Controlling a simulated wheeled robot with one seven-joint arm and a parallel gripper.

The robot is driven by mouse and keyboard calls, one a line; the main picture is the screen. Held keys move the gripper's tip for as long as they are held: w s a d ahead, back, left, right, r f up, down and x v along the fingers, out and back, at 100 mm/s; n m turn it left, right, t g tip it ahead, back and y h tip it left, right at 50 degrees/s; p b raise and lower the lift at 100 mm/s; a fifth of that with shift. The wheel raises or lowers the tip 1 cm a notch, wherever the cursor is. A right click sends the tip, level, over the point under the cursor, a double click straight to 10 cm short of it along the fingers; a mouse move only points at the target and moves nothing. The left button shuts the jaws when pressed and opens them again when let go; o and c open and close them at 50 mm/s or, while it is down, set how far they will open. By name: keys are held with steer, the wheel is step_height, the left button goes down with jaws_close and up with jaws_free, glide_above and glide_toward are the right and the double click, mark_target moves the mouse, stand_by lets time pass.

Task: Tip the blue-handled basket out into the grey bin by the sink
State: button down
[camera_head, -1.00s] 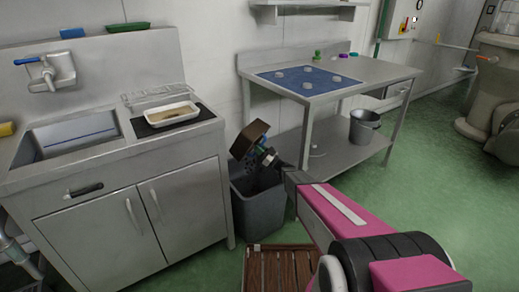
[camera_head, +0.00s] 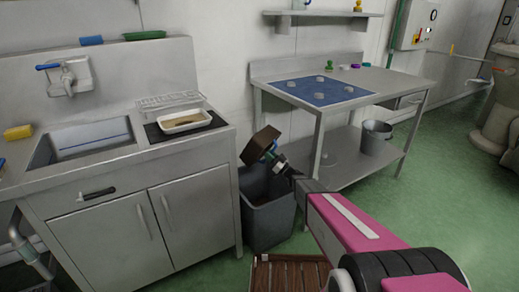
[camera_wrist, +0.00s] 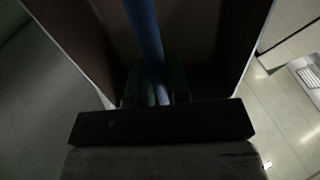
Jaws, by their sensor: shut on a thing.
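The brown basket (camera_head: 260,145) is tilted over the grey bin (camera_head: 268,218), which stands on the floor between the sink unit and the steel table. My gripper (camera_head: 276,163) is shut on the basket's blue handle, which runs between the fingers in the wrist view (camera_wrist: 147,40). In the wrist view, the basket's dark brown walls (camera_wrist: 90,35) fill much of the picture around the handle. The bin's opening lies below the basket. I cannot tell whether anything is left in the basket, and the bin's contents are dark and partly hidden by my arm.
The sink unit (camera_head: 130,215) with a white tray (camera_head: 185,121) stands at the left. The steel table (camera_head: 390,82) with a blue mat (camera_head: 320,91) is behind, with a bucket (camera_head: 375,140) on its lower shelf. A slatted wooden pallet (camera_head: 288,275) lies in front of the bin.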

steer(key=shift+r, duration=0.1)
steer(key=shift+s+r+g, duration=0.2)
steer(key=shift+r+g, duration=0.1)
steer(key=shift+r, duration=0.05)
steer(key=s+r+g+h, duration=0.2)
steer(key=r+g+h, duration=0.1)
steer(key=r+h, duration=0.4)
steer(key=s+r+g+h, duration=0.2)
steer(key=r+g+h, duration=0.2)
steer(key=r+h, duration=0.3)
steer(key=s+a+r+g+h, duration=0.1)
steer(key=s+r+g+h, duration=0.2)
steer(key=r+h, duration=0.4)
steer(key=shift+r+g, duration=0.5)
steer(key=shift+r, duration=2.45)
